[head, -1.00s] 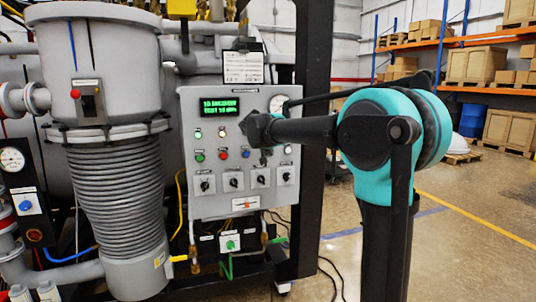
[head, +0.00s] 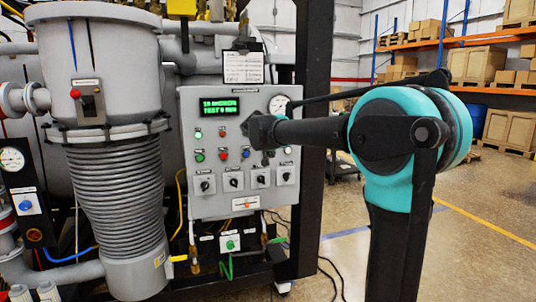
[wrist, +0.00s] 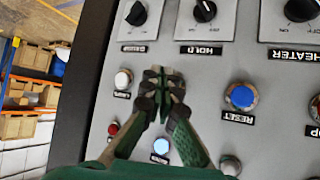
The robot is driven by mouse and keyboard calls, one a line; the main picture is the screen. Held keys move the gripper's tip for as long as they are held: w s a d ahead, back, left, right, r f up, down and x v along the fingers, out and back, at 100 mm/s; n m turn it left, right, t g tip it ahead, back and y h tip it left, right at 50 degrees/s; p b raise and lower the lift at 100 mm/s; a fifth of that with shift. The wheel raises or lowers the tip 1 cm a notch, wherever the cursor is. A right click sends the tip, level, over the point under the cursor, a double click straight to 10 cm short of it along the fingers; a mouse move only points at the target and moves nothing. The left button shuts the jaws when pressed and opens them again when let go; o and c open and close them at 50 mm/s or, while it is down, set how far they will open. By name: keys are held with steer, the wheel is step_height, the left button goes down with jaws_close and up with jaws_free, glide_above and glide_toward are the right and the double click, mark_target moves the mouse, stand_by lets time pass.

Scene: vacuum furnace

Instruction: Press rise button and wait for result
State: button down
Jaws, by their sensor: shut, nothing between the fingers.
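The grey control panel (head: 214,208) carries the buttons, knobs and a green-lit display (head: 220,106). My gripper (wrist: 163,80) is shut and empty in the wrist view, its fingertips in front of the panel between a white button (wrist: 123,79) and the blue RESET button (wrist: 241,96). A lit blue button (wrist: 160,147) shows between the fingers lower down. I cannot tell whether the fingertips touch the panel. In the head view my gripper (head: 266,155) covers part of the button rows. I cannot read which button is marked rise.
A row of black rotary knobs (wrist: 204,11) lies near the fingertips. A grey bellows column (head: 115,195) stands left of the panel. Open floor (head: 480,215) lies to the right.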

steer(key=s, duration=0.2)
steer(key=s+d, duration=0.1)
steer(key=s, duration=0.1)
steer(key=shift+d, duration=0.1)
steer(key=shift+s+d+f, duration=0.1)
stand_by(0.6)
steer(key=s+d+f+g, duration=0.2)
steer(key=s+d+f, duration=0.4)
steer(key=s+f, duration=0.25)
steer(key=s+d+f+g, duration=0.2)
steer(key=s+d+f, duration=0.45)
steer(key=f, duration=0.35)
steer(key=s+f+n+g+y, duration=0.1)
steer(key=s+f, duration=0.6)
steer(key=s, duration=0.3)
steer(key=s+d+f+n+g+y, duration=0.1)
steer(key=s+f, duration=0.7)
steer(key=s, duration=0.3)
steer(key=shift+d+f+n+y, duration=0.15)
steer(key=shift+f+n+y, duration=0.15)
steer(key=shift+n+y, duration=0.1)
steer(key=shift+w, duration=0.1)
stand_by(2.3)
